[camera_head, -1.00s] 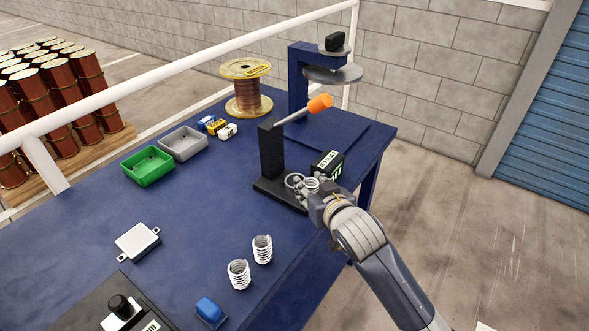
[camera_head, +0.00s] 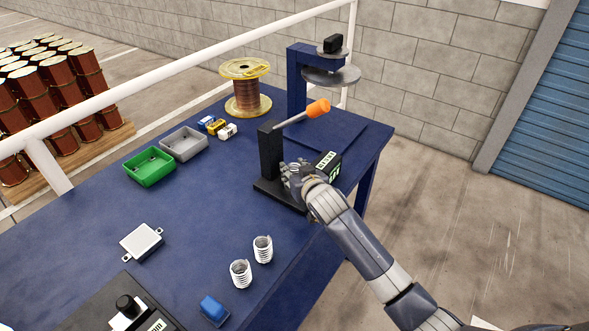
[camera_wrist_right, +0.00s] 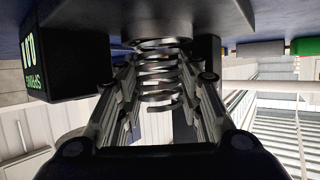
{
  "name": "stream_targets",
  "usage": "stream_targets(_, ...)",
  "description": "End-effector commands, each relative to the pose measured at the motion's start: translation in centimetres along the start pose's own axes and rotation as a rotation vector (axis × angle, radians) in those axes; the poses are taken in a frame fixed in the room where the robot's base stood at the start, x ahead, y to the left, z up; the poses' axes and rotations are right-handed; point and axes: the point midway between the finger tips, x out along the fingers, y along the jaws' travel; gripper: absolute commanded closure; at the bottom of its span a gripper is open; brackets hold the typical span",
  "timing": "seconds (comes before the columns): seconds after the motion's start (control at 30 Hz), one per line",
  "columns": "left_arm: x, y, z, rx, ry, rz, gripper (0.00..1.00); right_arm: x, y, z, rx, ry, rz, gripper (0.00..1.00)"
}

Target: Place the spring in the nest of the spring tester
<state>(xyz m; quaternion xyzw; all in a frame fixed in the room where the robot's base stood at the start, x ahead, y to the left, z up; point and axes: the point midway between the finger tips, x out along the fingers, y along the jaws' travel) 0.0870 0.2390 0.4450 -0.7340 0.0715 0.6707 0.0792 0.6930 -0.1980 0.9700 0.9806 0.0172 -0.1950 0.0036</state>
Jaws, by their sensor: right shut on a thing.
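The spring tester (camera_head: 270,150) is a black stand with an orange-handled lever and a display box (camera_head: 328,166). My right gripper (camera_head: 291,172) is at the tester's base, in front of the post. In the right wrist view, it (camera_wrist_right: 160,90) is shut on a metal spring (camera_wrist_right: 160,72), with fingers on both sides. The spring's coil axis points towards the tester base. A ring (camera_wrist_right: 160,43), apparently the nest, shows at the spring's far end; I cannot tell whether the spring is seated in it. In the head view the fingers mostly hide nest and spring. My left gripper is out of view.
Two other white springs (camera_head: 241,273) (camera_head: 263,249) stand upright on the blue table (camera_head: 190,240). Green (camera_head: 150,167) and grey (camera_head: 184,143) bins, a wire spool (camera_head: 247,90) and a blue press frame (camera_head: 300,80) stand farther back. The middle of the table is clear.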

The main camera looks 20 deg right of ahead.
Motion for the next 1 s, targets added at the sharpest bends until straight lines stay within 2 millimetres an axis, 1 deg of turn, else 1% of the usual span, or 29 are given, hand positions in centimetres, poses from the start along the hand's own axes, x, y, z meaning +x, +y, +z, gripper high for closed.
stream_targets(0.27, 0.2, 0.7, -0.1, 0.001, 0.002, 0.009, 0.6, 0.1, 0.0, 0.3, 0.0, 0.0, -0.001, 0.91)
stream_targets(0.3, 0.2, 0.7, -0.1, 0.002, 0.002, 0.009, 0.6, 0.1, 0.0, 0.3, 0.0, 0.0, 0.0, 0.62)
stream_targets(0.33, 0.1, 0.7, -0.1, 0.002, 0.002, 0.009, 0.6, 0.1, 0.0, 0.2, 0.0, 0.0, 0.0, 0.58)
stream_targets(0.73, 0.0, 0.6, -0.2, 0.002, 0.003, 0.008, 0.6, -0.2, 0.0, -0.1, -0.001, 0.0, 0.0, 0.58)
stream_targets(0.87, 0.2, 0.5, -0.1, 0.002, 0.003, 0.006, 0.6, -1.3, 0.0, 0.1, -0.001, 0.001, -0.001, 0.58)
stream_targets(1.0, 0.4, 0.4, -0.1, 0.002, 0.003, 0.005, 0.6, -3.5, -0.1, 0.1, -0.001, 0.001, -0.002, 0.58)
